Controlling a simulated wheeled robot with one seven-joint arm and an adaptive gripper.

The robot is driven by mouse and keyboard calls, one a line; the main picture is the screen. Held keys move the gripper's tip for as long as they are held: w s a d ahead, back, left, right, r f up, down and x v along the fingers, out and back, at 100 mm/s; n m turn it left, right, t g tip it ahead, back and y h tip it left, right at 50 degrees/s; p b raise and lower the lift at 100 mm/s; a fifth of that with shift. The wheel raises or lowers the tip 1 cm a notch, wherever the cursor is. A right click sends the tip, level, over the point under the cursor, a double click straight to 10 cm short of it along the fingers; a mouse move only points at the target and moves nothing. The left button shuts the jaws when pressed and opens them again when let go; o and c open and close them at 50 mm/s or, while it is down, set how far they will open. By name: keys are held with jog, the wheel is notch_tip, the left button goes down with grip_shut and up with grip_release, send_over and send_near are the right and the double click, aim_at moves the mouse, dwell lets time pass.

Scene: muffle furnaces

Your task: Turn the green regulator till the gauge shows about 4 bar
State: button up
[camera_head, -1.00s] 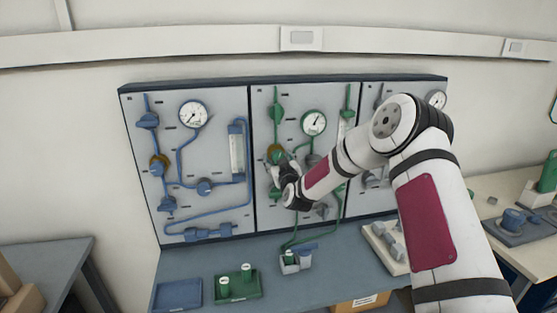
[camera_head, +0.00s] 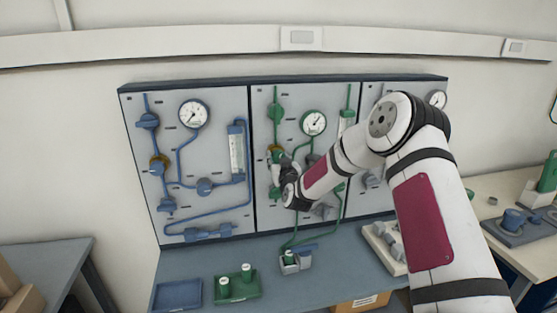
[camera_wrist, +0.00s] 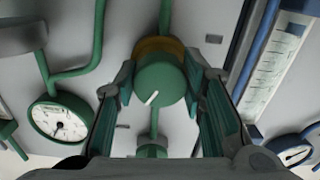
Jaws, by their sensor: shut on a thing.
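The green regulator (camera_wrist: 158,82) is a round knob with a white mark and a brass-coloured ring behind it, seen in the wrist view. My gripper (camera_wrist: 165,85) has one finger on each side of the knob and is shut on it. In the head view my gripper (camera_head: 277,165) is at the middle panel and mostly covers the regulator (camera_head: 274,152). The green-rimmed gauge (camera_head: 313,123) is above right of my gripper. It also shows at left in the wrist view (camera_wrist: 60,118); its needle is visible, but the figures are too small to read.
The blue panel (camera_head: 225,115) with its own gauge (camera_head: 193,114) is to the left. A third panel at right is partly hidden by my arm.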

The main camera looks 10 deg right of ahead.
dwell(0.3)
jog(key=o, duration=1.2)
jog(key=shift+s, duration=0.15)
jog(key=s, duration=1.1)
jog(key=shift+s, duration=0.35)
